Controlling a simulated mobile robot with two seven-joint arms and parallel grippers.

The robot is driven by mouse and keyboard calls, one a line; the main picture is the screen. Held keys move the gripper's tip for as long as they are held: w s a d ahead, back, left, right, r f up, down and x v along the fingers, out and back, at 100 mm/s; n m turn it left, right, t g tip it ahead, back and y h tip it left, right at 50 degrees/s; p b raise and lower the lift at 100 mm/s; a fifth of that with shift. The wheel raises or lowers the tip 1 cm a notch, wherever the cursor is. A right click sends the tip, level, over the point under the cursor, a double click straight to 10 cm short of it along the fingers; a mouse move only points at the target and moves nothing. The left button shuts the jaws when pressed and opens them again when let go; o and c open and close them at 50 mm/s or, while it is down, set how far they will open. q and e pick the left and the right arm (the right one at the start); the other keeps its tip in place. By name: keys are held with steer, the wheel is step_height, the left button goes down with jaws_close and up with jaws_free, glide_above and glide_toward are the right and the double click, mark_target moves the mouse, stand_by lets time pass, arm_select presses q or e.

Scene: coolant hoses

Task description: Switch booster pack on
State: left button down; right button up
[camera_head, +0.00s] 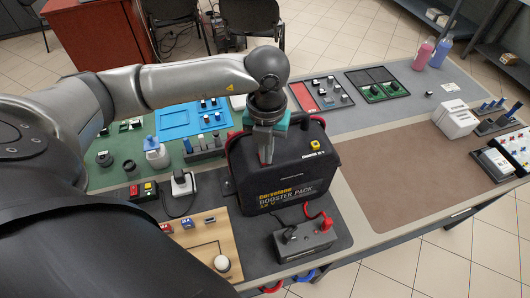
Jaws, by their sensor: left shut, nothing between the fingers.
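The black booster pack (320,178) stands upright on a dark mat, with yellow and white lettering on its front. A small yellow part (314,144) shows near its top right. My left gripper (266,160) points down at the upper left of the pack, fingers together and empty. The gripper hides that part of the pack, and I cannot make out a switch. My right gripper is out of view.
A grey box (306,243) with a red and a black clamp stands in front of the pack. A wooden board (205,240) with a white ball lies to the left. Small parts and trays crowd behind. The brown mat (420,175) at right is mostly clear.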

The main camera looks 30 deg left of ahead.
arm_select(q)
steer(key=shift+r+p, duration=2.5)
steer(key=shift+r, duration=1)
steer(key=shift+f, duration=0.1)
